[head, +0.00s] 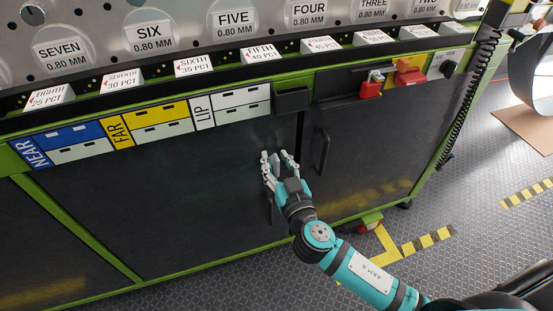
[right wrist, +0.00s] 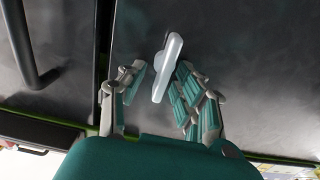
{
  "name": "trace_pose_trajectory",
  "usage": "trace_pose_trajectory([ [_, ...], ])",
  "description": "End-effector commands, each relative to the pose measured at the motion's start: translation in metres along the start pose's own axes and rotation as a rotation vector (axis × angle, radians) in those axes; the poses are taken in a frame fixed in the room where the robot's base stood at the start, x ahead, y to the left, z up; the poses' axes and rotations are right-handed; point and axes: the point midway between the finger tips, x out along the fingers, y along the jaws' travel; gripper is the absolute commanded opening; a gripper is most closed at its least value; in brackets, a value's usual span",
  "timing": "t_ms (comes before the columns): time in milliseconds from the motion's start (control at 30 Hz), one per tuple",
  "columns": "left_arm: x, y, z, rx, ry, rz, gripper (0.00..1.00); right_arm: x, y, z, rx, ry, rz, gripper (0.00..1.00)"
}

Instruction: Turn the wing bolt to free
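The wing bolt is a pale grey, narrow, rounded piece (right wrist: 167,68) standing out from the dark cabinet front, tilted in the right wrist view. In the head view it shows small and pale (head: 274,163) between my fingers. My right gripper (head: 275,157) reaches up to the cabinet door. Its fingers are spread on both sides of the wing bolt in the right wrist view (right wrist: 157,80). There is a clear gap on the left side; the right finger is very close, and I cannot tell if it touches. My left gripper is not in view.
Black door handles (head: 322,150) stick out from the cabinet doors (head: 150,200) near my right gripper. A label panel with blue, yellow and white rows (head: 160,125) runs above. Red latches (head: 370,88) sit on the upper right.

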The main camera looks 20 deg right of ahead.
Motion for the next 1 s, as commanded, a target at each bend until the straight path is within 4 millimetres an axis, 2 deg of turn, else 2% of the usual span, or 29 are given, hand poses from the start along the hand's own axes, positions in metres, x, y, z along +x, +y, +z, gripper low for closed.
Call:
trace_pose_trajectory([
  [267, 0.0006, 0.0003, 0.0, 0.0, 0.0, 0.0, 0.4, 0.0009, -0.0001, 0.0002, 0.0, 0.0, 0.0, 0.31],
  [500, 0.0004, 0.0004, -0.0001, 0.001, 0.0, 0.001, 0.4, 0.0008, 0.0001, 0.0001, 0.0, 0.0, 0.0, 0.0],
  [1000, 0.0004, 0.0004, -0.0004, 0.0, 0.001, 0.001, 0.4, 0.0007, 0.0022, 0.0031, -0.029, -0.006, 0.007, 0.0],
])
